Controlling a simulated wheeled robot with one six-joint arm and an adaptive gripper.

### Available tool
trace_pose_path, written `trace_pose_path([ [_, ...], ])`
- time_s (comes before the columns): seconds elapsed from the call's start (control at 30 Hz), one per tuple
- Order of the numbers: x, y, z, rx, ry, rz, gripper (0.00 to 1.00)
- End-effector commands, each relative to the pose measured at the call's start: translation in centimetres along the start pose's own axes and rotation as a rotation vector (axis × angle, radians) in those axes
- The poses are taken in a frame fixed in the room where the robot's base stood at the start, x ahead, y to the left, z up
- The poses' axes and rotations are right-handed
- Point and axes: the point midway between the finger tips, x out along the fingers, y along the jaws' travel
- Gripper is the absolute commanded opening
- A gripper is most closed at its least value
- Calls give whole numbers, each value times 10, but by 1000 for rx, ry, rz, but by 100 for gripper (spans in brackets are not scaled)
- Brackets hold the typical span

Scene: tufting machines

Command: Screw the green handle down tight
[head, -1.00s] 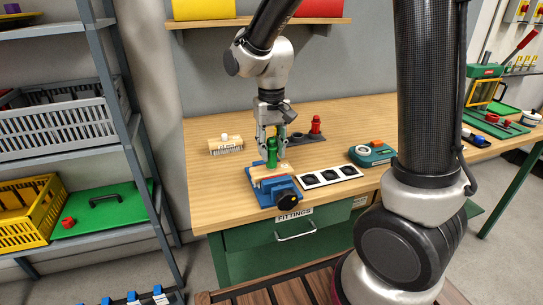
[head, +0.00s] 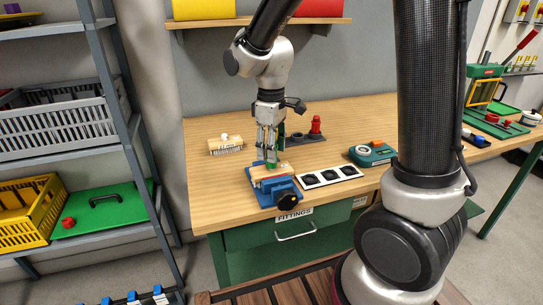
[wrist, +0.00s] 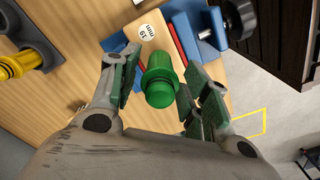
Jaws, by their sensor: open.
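The green handle (wrist: 160,82) stands on a pale wooden block (wrist: 150,30) with a round "19 mm" label. In the head view its lower part (head: 271,165) shows below the fingers. The block is held in a blue vise (head: 262,199) with a black knob (head: 286,199). My gripper (head: 268,156) points down over the handle, one finger on each side. In the wrist view my gripper (wrist: 165,62) is open, with gaps between the handle and both green-padded fingers. The handle's foot is hidden, so I cannot tell how it sits on the block.
A dark holder with a red handle (head: 316,126) stands behind on the bench. A white strip with black sockets (head: 329,177) lies right of the vise, and a green device (head: 373,153) beyond it. A wooden brush (head: 226,146) lies left. Bare bench (head: 212,185) is at left.

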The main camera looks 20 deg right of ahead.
Motion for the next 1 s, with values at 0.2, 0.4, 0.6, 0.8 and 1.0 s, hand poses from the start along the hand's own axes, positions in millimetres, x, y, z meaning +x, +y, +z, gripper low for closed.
trace_pose_path([
  [0.2, 0, 0, 0, -297, 0, 0, 46],
  [0.4, 0, 0, 0, -567, 0, 0, 46],
  [0.6, 0, 0, 0, -707, 0, 0, 46],
  [0.8, 0, 0, 0, -711, 0, 0, 46],
  [1.0, -1, 0, 0, -710, 0, 0, 46],
])
